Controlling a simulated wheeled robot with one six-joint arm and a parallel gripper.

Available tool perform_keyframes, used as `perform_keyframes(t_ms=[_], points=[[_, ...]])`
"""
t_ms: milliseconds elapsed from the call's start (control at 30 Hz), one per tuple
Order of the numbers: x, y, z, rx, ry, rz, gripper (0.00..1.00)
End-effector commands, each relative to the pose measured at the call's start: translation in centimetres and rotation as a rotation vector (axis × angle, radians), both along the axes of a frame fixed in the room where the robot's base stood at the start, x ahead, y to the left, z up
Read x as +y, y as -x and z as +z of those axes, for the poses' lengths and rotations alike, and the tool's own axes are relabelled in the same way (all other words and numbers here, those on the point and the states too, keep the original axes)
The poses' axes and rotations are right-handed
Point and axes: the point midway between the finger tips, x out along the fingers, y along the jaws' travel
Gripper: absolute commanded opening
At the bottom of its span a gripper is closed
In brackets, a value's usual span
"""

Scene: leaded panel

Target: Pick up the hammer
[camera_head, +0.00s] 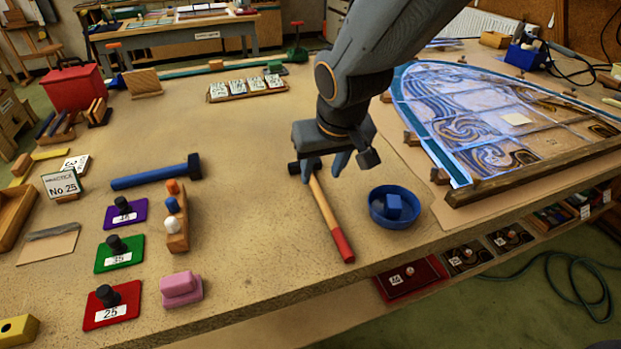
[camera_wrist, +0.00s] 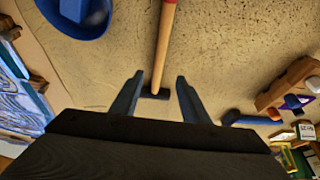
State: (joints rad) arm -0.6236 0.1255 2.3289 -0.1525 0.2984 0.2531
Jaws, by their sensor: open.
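A hammer with a wooden handle (camera_head: 323,208) and a red grip end lies on the bench, its dark head at the far end, partly hidden behind my gripper. In the wrist view the hammer's handle (camera_wrist: 161,50) runs between my two fingers, with its dark head low between them. My gripper (camera_head: 322,174) is open and hangs over the head end of the handle; its fingers (camera_wrist: 159,78) are on either side of the handle, with visible gaps. I cannot tell how far above the bench the fingertips are.
A blue bowl (camera_head: 377,217) with a blue block stands right of the hammer. The leaded panel (camera_head: 460,110) lies farther right with wooden blocks along its edge. A wooden rack (camera_head: 178,234) with pegs and several coloured plates are at left. The bench around the handle is clear.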

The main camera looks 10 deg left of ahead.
Motion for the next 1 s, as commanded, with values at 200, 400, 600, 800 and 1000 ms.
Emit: perform_keyframes(t_ms=[200,400,600,800,1000], points=[[0.2,-0.5,-1.7,0.003,0.001,-0.001,0.41],[0.4,-1.0,-3.4,0.005,0.003,-0.001,0.41],[0.7,-1.9,-5.7,0.002,0.002,-0.001,0.41],[0.9,-2.2,-6.5,0.002,0.001,-0.002,0.41],[0.9,-2.2,-6.5,0.001,0.001,-0.002,0.4]])
